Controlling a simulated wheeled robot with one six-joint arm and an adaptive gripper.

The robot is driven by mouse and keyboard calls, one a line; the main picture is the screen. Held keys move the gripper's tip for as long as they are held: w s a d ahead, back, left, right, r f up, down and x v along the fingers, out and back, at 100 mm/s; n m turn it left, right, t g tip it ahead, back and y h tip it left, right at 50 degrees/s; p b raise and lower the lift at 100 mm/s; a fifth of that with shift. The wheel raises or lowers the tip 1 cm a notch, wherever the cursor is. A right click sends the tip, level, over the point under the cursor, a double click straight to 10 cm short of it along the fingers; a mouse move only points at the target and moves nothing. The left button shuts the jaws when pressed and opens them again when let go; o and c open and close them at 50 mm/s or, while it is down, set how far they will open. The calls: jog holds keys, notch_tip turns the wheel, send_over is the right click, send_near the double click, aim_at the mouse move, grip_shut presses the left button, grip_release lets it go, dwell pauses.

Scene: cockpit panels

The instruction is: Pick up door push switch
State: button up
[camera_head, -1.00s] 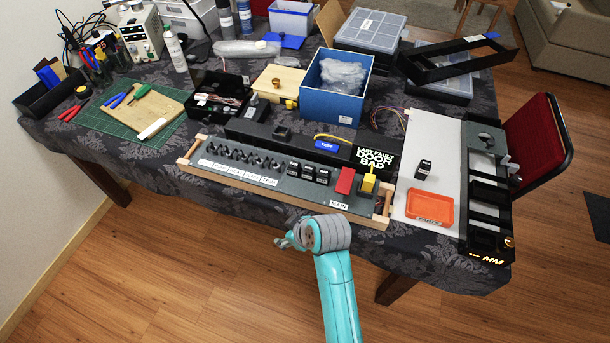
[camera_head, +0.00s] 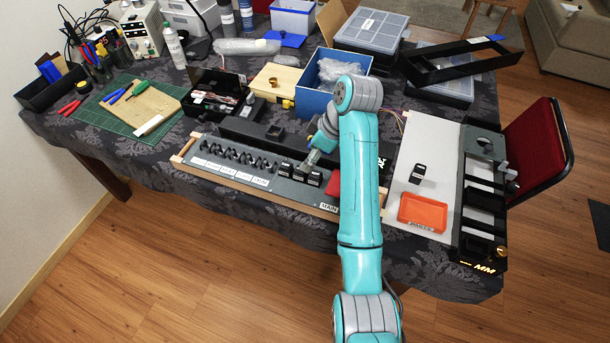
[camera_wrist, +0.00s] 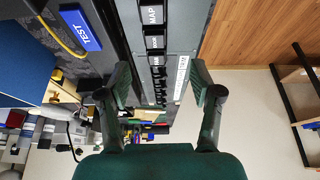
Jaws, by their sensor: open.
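Three black push switches (camera_head: 314,178) stand in a row on the grey switch panel (camera_head: 228,166). A loose black switch (camera_head: 417,173) stands on the pale board at the right. My gripper (camera_wrist: 162,88) is open and empty, with its fingers spread to both sides of the switch row in the wrist view. In the head view my gripper (camera_head: 312,156) is over the panel beside the push switches, partly hidden by my arm.
An orange tray (camera_head: 423,212) lies on the pale board (camera_head: 432,140). A blue box (camera_head: 311,99) stands behind the panel. A blue TEST block (camera_wrist: 80,27) with a yellow cable lies beside the switches. My arm hides the panel's right part, including most of a red piece (camera_head: 333,183).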

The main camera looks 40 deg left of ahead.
aim_at(300, 171)
jog(key=x, duration=0.4)
jog(key=shift+f, duration=0.1)
jog(key=shift+w+x, duration=0.2)
jog(key=shift+x, duration=1.15)
jog(key=shift+w+x, duration=0.25)
jog(key=shift+x, duration=1.1)
jog(key=shift+a, duration=0.1)
grip_shut()
